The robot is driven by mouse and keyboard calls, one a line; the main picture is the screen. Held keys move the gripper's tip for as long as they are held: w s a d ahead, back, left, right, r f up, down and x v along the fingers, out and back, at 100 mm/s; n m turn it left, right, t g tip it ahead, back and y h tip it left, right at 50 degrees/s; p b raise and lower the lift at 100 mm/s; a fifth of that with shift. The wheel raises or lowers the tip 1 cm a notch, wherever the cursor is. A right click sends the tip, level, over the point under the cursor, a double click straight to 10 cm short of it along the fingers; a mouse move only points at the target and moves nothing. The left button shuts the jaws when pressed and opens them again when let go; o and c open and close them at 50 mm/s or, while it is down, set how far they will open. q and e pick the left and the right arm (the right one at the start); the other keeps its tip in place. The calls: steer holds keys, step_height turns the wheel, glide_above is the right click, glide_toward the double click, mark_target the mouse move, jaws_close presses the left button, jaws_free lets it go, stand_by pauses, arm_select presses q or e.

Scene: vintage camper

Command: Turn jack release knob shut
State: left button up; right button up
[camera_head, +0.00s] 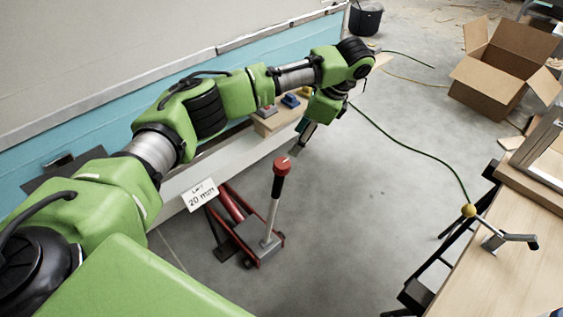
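A red floor jack (229,207) stands on the concrete floor beside the camper's lower edge. Its grey handle (271,212) rises nearly upright to a black grip, topped by a red knob (282,164) with a small pale mark. My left arm reaches in from the left above the jack. My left gripper (299,147) points down just beyond and slightly right of the red knob, and seems apart from it. Its fingers are dark and small, and their opening cannot be made out. My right gripper is not in view.
A white card reading "LIFT 20 mm" (201,194) is by the jack. A wooden block (268,127) with small coloured parts lies behind my arm. A workbench (510,265) stands right, an open cardboard box (502,75) at back right. A green cable (413,150) crosses open floor.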

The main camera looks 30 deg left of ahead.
mark_target(282, 162)
arm_select(q)
steer(key=p+x, duration=0.1)
steer(key=x, duration=1.2)
steer(key=shift+f, duration=0.15)
steer(key=c, duration=1.1)
